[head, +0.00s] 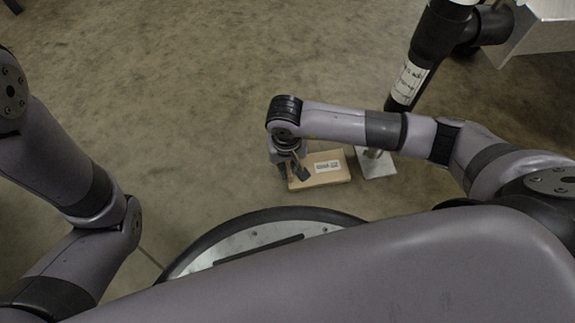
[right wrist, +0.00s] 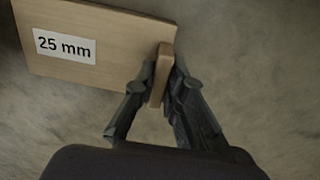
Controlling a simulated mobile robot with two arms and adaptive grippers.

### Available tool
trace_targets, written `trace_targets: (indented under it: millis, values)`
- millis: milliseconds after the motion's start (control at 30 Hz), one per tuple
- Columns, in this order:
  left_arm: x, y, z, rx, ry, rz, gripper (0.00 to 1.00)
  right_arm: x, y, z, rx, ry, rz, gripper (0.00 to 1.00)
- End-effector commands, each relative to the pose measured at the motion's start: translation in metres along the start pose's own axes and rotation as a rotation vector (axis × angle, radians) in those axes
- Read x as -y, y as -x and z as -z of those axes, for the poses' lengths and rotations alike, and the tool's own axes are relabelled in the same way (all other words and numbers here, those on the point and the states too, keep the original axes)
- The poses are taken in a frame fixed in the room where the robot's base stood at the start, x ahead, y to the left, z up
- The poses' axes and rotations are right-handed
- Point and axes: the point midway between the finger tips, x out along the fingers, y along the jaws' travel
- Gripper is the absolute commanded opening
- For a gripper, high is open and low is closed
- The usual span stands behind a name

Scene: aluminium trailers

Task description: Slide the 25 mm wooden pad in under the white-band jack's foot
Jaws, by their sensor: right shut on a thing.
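The wooden pad (head: 328,168) lies low at the floor in the head view, a flat tan board with a white label. In the right wrist view the label on the pad (right wrist: 100,45) reads "25 mm". My right gripper (head: 298,172) is shut on the pad's upright wooden grip piece (right wrist: 161,75) at its left end. The black jack (head: 420,55) has a white band (head: 462,2) at the top edge of the view. Its square metal foot (head: 377,168) is just right of the pad; my forearm partly hides the jack's lower part. I cannot tell the foot's height above the floor.
An aluminium trailer part (head: 540,30) stands at the upper right, joined to the jack. My own round base is close below the pad. The concrete floor (head: 200,90) is clear to the left and beyond my right arm.

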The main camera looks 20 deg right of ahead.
Motion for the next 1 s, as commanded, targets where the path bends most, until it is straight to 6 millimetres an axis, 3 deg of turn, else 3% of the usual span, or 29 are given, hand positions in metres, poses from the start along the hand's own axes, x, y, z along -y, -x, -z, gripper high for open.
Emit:
trace_targets:
  millis: [267,300,600,1000]
  values:
    - [0.0002,0.0001,0.002,-0.004,-0.001,0.0,0.4,-0.0007,0.0001,0.0012,-0.001,-0.003,0.0,0.0]
    - [0.0002,0.0001,0.002,-0.004,-0.001,0.0,0.4,-0.0007,0.0001,0.0013,-0.001,-0.003,0.0,0.14]
    - [0.0003,0.0002,0.002,-0.003,-0.001,0.0,0.4,-0.0007,-0.0002,0.0011,0.0,-0.003,0.0,0.34]
    - [0.0009,0.0015,-0.0002,0.004,-0.002,0.002,0.4,-0.0004,0.0048,0.0013,-0.001,-0.003,0.001,0.35]
